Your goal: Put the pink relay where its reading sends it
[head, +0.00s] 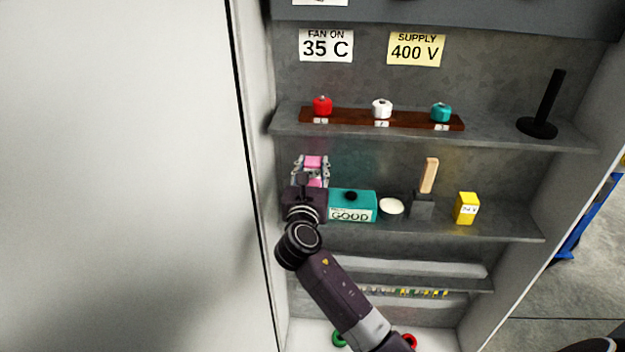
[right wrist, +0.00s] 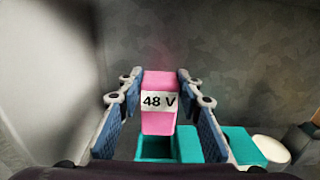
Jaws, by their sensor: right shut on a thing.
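The pink relay (head: 313,161) is held by my right gripper (head: 311,172) above the middle shelf, at its left end. A teal box (head: 366,198) with a label reading "GOOD" stands just right of the gripper. The right wrist view shows an open teal compartment (right wrist: 152,148) below the relay; whether the relay is inside it or above it I cannot tell. My left gripper is not in view.
Right of the box are a white dish (head: 391,206), a dark block with a wooden handle (head: 429,176) and a yellow box (head: 467,208). The shelf above holds red, white and teal knobs on a brown strip (head: 350,119). Signs read "FAN ON 35 C" (head: 326,45) and "SUPPLY 400 V" (head: 416,49).

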